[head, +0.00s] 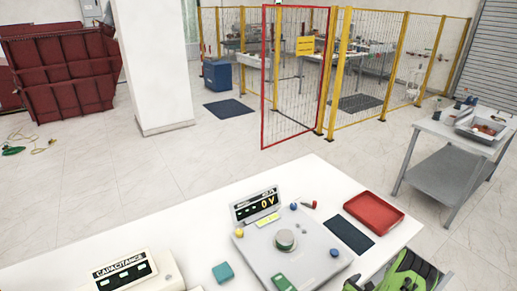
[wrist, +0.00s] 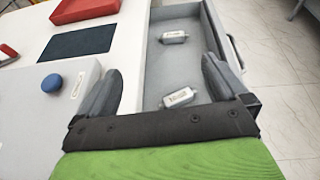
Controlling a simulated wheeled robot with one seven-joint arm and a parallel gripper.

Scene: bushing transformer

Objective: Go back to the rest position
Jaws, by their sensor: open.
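My gripper (wrist: 161,68) is open and empty in the wrist view, its two dark fingers spread wide apart. It is over an open grey drawer (wrist: 243,62) beside the white table. Two small grey labelled cylinders (wrist: 174,37) (wrist: 178,98) lie apart in the drawer, in the space seen between and beyond the fingers. In the head view, the green part of my arm (head: 408,268) shows at the bottom right, by the table's right end; the fingertips cannot be made out there.
The white table (head: 130,232) bears a grey test box (head: 265,258) with knobs, a voltage display (head: 257,206), a red tray (head: 374,212), a dark mat (head: 348,234), a teal block (head: 223,273) and a capacitance meter (head: 125,272). A grey side table (head: 450,135) stands right. Floor between is clear.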

